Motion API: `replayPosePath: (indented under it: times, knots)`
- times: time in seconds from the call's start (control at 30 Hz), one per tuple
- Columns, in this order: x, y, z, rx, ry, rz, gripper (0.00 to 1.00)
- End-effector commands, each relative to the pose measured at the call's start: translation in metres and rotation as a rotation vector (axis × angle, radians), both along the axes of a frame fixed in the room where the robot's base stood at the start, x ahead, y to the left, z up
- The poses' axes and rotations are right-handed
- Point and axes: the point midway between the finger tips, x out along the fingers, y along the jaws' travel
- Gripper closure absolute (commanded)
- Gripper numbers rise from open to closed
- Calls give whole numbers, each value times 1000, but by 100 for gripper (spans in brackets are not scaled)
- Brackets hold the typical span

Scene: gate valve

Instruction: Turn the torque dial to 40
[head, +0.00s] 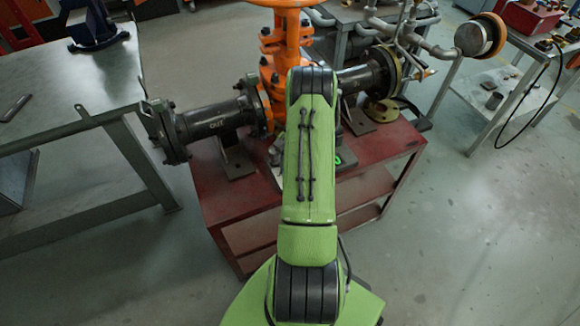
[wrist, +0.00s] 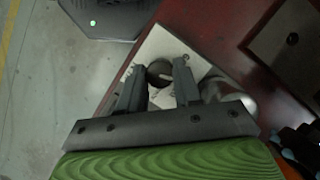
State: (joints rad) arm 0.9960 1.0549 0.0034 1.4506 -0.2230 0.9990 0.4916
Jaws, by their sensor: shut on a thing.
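The torque dial (wrist: 159,72) is a dark round knob with a pale pointer mark, on a white plate (wrist: 158,45). In the wrist view, my gripper (wrist: 160,70) has its two fingers on either side of the knob and is shut on it. The scale figures on the plate are too small and blurred to read, so I cannot tell the setting. In the head view, my green arm hides the dial and the gripper.
The orange gate valve (head: 270,48) and its dark pipe marked OUT (head: 210,122) stand on a red bench (head: 375,150). A steel table (head: 85,85) is at left, and pipework with a gauge (head: 474,38) at upper right. The floor at lower right is clear.

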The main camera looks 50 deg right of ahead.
Motion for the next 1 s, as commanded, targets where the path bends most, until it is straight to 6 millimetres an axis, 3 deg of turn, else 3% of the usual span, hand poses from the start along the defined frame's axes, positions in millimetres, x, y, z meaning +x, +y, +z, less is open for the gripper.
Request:
replayPosePath:
  times: [0.03, 0.2, 0.53, 0.67, 1.0]
  knots:
    - [1, -1, 1, -3, -3, -1, 66]
    - [0, -1, 0, -2, -1, -1, 42]
    - [1, -3, 7, -2, -1, -1, 42]
    - [3, -13, 33, -4, -3, -3, 42]
    - [13, -49, 121, -4, -3, -3, 42]
